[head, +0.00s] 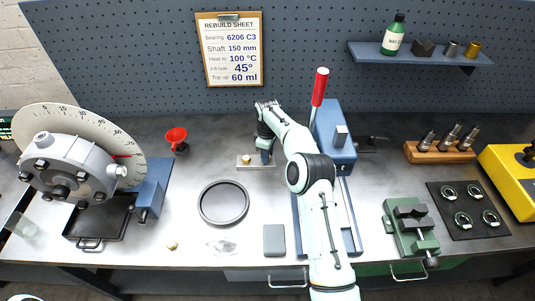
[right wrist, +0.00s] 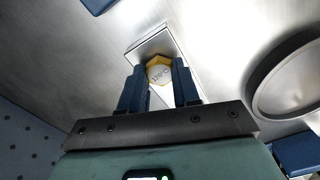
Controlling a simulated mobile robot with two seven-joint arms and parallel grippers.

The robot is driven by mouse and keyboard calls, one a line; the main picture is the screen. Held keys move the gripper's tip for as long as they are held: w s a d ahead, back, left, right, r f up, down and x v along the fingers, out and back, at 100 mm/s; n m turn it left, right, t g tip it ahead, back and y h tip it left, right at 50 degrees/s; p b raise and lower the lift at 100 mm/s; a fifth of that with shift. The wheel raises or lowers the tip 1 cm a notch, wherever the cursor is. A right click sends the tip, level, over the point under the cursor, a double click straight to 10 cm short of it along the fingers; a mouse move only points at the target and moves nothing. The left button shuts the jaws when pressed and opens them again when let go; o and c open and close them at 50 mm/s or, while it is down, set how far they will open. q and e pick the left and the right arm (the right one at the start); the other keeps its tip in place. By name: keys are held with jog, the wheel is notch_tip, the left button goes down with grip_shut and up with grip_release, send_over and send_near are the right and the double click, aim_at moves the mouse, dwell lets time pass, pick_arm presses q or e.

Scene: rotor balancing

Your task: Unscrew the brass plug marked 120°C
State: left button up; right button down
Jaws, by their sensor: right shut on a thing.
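The brass plug (right wrist: 158,73) has a yellow hexagonal rim and a pale top marked "120"; the rest of the marking is too small to read. It sits between the two blue fingers of my right gripper (right wrist: 158,84), which is shut on it. The plug is at a small grey metal plate (right wrist: 150,46). In the head view the brass plug (head: 247,159) shows on the plate (head: 242,164), with my right gripper (head: 263,157) at its right side. How deep it sits in the plate cannot be told. My left gripper is not in view.
A dark ring-shaped pan (head: 202,212) lies in front. A blue press with a red-handled lever (head: 319,88) stands to the right, close to my right arm. A rebuild sheet (head: 231,50) hangs behind.

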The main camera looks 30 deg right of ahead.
jog(key=shift+w+a, duration=0.1)
jog(key=shift+a, duration=0.1)
jog(key=shift+r, duration=0.1)
jog(key=shift+r, duration=3.4)
